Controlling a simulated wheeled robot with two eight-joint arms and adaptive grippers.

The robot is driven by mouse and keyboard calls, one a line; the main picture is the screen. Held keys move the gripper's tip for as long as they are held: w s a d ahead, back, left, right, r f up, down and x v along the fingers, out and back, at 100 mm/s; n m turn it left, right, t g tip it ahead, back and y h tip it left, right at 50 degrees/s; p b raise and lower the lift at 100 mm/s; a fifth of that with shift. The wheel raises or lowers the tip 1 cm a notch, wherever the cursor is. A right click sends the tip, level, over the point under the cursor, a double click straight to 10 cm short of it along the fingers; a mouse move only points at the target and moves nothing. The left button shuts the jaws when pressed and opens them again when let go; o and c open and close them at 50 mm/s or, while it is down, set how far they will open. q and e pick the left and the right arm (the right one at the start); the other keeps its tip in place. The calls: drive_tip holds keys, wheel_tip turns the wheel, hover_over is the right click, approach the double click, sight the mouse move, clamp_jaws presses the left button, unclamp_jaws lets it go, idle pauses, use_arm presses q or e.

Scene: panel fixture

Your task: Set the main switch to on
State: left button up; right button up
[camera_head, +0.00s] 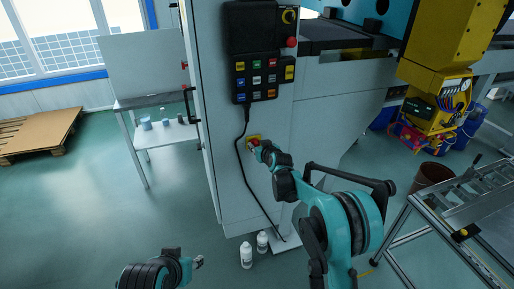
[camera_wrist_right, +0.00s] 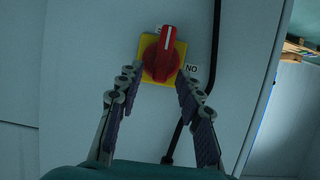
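The main switch (camera_wrist_right: 161,58) is a red rotary knob on a yellow square plate, fixed to the light cabinet. In the right wrist view its white mark points up, slightly right, and a label reading "NO" in the picture sits right of the plate. In the head view the switch (camera_head: 254,142) is low on the cabinet front, partly covered by my right gripper (camera_head: 261,147). In the wrist view the right gripper (camera_wrist_right: 159,82) has its fingers apart, one each side of the knob; contact is unclear. My left gripper (camera_head: 198,262) is low and away from the cabinet; its finger state is too small to tell.
A black control panel (camera_head: 262,52) with coloured buttons hangs above the switch, its cable (camera_head: 240,160) running down beside it. White bottles (camera_head: 246,254) stand on the floor below.

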drive_tip(key=shift+w+a+f, duration=0.15)
drive_tip(key=shift+w, duration=0.3)
drive_tip(key=shift+s, duration=0.1)
clamp_jaws()
drive_tip(key=shift+w+d+f+m+t+y+b, duration=0.15)
drive_tip(key=shift+d+f+m+y+b, duration=0.4)
drive_tip(key=shift+m+y, duration=1.2)
drive_tip(key=shift+w+d+f+m+t+y+b, duration=0.2)
drive_tip(key=shift+m+y+b, duration=0.5)
drive_tip(key=shift+m, duration=2)
drive_tip(key=shift+w+d+f+m+t+y+b, duration=0.15)
drive_tip(key=shift+d+f+m+y+b, duration=0.4)
drive_tip(key=shift+m+y, duration=1.2)
drive_tip(key=shift+s+a+r+m+h, duration=0.1)
drive_tip(key=shift+r+m+h, duration=0.1)
drive_tip(key=shift+m+h, duration=0.4)
